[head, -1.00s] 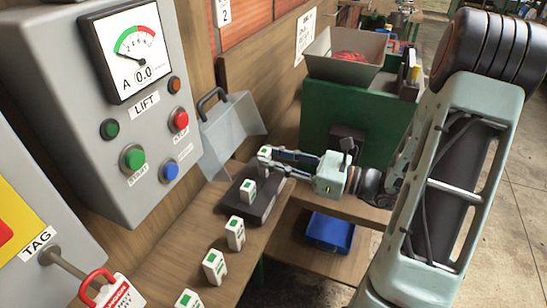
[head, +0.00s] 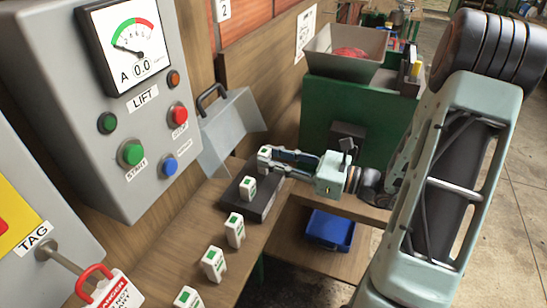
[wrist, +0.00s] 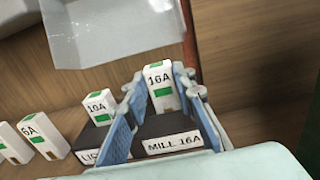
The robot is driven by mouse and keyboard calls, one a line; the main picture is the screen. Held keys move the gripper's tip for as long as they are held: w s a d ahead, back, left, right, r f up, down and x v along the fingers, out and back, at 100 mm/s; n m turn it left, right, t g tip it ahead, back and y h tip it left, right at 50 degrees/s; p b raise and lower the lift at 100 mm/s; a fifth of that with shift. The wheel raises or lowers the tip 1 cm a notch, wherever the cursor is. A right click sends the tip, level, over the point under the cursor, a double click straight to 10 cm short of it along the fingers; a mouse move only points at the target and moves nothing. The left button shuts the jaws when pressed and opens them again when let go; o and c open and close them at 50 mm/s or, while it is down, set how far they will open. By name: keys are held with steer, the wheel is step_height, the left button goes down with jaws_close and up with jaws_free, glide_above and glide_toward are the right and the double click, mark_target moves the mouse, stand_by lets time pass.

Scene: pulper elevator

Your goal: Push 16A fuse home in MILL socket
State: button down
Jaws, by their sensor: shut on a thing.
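The 16A fuse (wrist: 158,76), white with a green patch, stands upright between my fingers in the wrist view. It also shows small and partly covered in the head view (head: 264,152). My gripper (wrist: 163,86) is shut on it, one finger at each side. The dark socket block (head: 265,203) lies on the bench. Its MILL 16A label (wrist: 174,144) is in front of the held fuse. The fuse is at the MILL end of the block; its lower end meets the dark top in the picture, but I cannot tell how deep it sits.
A 10A fuse (wrist: 100,106) stands in the neighbouring socket, close to my left finger. Several loose fuses, one a 6A (wrist: 40,134), stand on the bench to the left. A grey open cover (head: 228,130) is behind the block. A blue bin (head: 330,229) sits below.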

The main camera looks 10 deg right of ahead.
steer(key=shift+f+b, duration=0.5)
steer(key=shift+f, duration=0.35)
stand_by(0.7)
stand_by(0.3)
steer(key=c, duration=1.5)
jaws_free()
steer(key=shift+c, duration=0.2)
